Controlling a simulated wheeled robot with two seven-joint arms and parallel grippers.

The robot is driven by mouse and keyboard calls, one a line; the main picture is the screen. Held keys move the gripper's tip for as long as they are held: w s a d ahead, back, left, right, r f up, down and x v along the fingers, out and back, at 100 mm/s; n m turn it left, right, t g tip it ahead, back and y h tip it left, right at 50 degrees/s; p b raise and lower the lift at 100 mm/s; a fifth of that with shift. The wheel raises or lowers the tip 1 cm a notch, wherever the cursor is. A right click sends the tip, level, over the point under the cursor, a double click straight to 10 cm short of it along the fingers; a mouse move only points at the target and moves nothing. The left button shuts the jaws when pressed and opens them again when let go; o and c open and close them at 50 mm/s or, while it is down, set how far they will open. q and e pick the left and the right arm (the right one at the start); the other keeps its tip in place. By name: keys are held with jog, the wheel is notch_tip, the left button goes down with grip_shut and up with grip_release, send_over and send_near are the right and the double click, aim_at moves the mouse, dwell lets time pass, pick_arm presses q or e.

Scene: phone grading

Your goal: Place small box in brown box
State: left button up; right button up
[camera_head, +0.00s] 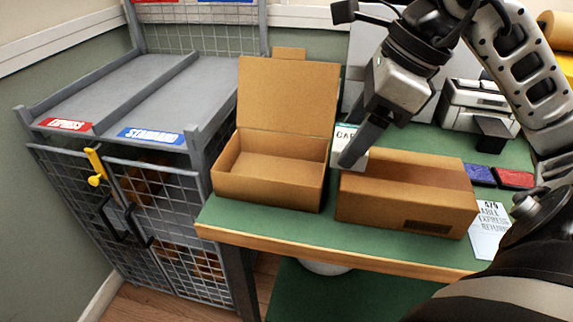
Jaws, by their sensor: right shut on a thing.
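An open brown box (268,183) with its lid raised at the back stands at the left end of the green table; its inside looks empty. A second brown box (405,211), open at the top, stands to its right. My right gripper (350,160) points down near the left end of the second box. It is shut on a small white box (344,139) with dark lettering, partly hidden behind the fingers. The small box is between the two brown boxes in the picture, above the table. My left gripper is not in view.
A grey rack (140,85) with "Express" and "Standard" lanes stands on the left above a mesh cage. Blue and red pads (497,176), a label sheet (489,229) and a printer (478,106) are on the right. A narrow green strip is clear along the table front (270,228).

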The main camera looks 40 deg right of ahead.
jog(key=w+f+p, duration=0.1)
jog(key=w+f, duration=0.1)
jog(key=w, duration=0.1)
jog(key=w+a+f+p, duration=0.1)
jog(key=w+f, duration=0.1)
jog(key=w, duration=0.1)
jog(key=w+f+p, duration=0.1)
jog(key=w+f, duration=0.1)
jog(key=w, duration=0.1)
jog(key=shift+a+f, duration=0.35)
jog(key=shift+f, duration=0.05)
jog(key=shift+w+f, duration=0.2)
jog(key=f, duration=0.4)
jog(key=shift+w+a, duration=0.1)
jog(key=shift+w, duration=0.25)
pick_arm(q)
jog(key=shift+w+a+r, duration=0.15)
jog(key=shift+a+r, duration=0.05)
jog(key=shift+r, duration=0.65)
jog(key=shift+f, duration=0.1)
pick_arm(e)
jog(key=shift+f, duration=0.15)
jog(key=shift+f, duration=0.15)
jog(key=o, duration=0.7)
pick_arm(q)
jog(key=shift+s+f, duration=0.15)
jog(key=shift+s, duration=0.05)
